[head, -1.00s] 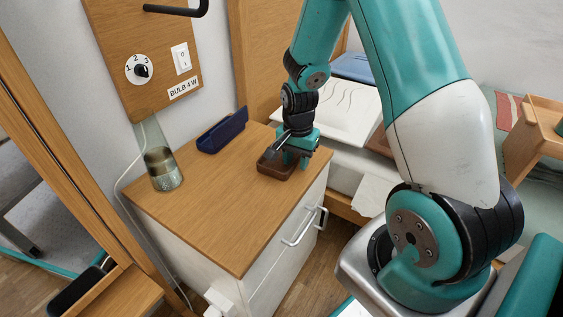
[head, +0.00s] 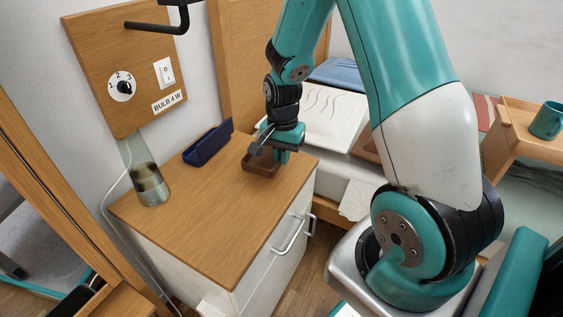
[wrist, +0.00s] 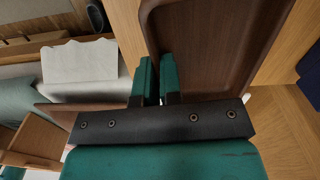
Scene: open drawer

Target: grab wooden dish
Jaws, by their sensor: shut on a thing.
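The dark brown wooden dish (head: 263,165) is at the back right part of the wooden cabinet top (head: 215,225). My gripper (head: 284,155) is over the dish's right side and is shut on its wall. In the wrist view, the dish (wrist: 215,40) fills the upper middle, with its rim and hollow inside showing. The two green fingers of my gripper (wrist: 157,78) close on the dish's left wall, one inside and one outside. The dish appears slightly above the cabinet top, and its inside looks empty.
A dark blue open tray (head: 207,144) lies behind and left of the dish. The front of the top is clear. A bed (head: 330,115) adjoins at right.

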